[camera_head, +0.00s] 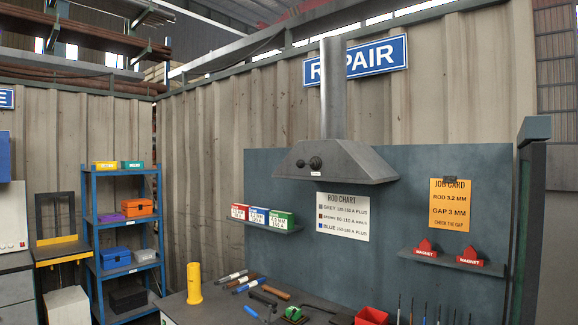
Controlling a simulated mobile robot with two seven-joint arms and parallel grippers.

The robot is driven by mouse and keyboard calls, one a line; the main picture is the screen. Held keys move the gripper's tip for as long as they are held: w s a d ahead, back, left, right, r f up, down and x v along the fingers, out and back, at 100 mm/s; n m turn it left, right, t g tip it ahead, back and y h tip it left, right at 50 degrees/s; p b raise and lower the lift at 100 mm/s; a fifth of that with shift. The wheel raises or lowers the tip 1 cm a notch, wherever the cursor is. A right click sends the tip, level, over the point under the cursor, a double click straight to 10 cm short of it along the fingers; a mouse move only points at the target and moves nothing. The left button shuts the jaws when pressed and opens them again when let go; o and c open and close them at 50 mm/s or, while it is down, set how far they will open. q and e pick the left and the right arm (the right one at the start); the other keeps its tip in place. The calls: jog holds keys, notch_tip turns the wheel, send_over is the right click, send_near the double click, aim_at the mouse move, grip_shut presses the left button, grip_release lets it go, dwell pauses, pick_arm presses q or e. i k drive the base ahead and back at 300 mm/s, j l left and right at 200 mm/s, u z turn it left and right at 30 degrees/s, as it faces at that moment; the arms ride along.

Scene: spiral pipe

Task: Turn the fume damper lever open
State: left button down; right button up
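The fume damper lever (312,163) is a small dark handle with a round knob on the front face of the grey fume hood (350,165). It looks roughly level, but it is too small to tell its exact setting. A small white label sits just below it. A metal duct pipe (333,90) rises from the hood past the REPAIR sign. Neither of my grippers shows in the head view, and nothing touches the lever.
A workbench below holds a yellow cylinder (194,283), several rods and tools, and a red bin (371,316). A small shelf with rod boxes (258,216) is left of the rod chart (343,216). A blue rack (124,240) stands at left. Space before the hood looks clear.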

aim_at(301, 164)
jog(key=i+j, duration=0.35)
jog(key=j, duration=0.15)
jog(key=i+j+z, duration=0.1)
jog(key=i+j, duration=0.25)
jog(key=j, duration=0.1)
